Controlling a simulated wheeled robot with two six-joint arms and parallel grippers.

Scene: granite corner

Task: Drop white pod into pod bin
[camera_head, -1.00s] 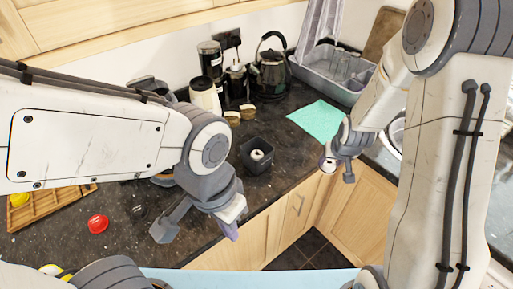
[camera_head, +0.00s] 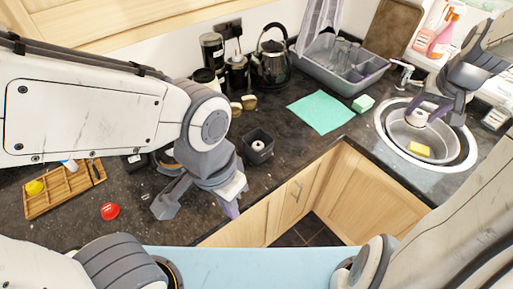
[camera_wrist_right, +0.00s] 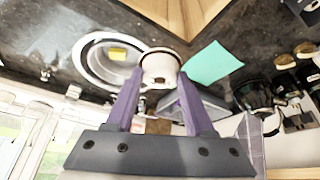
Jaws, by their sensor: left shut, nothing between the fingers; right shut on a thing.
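A white pod (camera_wrist_right: 160,66) is held between the purple fingers of my right gripper (camera_wrist_right: 155,85) in the right wrist view. In the head view my right gripper (camera_head: 434,108) is at the right, and the white pod (camera_head: 417,118) appears over the sink. The pod bin, a small dark square container (camera_head: 258,158), stands on the counter mid-view, well left of the right gripper. My left gripper (camera_head: 231,207) is shut and empty in front of the counter, below and left of the bin.
A round sink (camera_head: 472,160) holds a yellow sponge (camera_head: 419,149). A red pod (camera_head: 110,211) and wooden tray (camera_head: 65,189) are left. A kettle (camera_head: 272,66) stands behind the bin.

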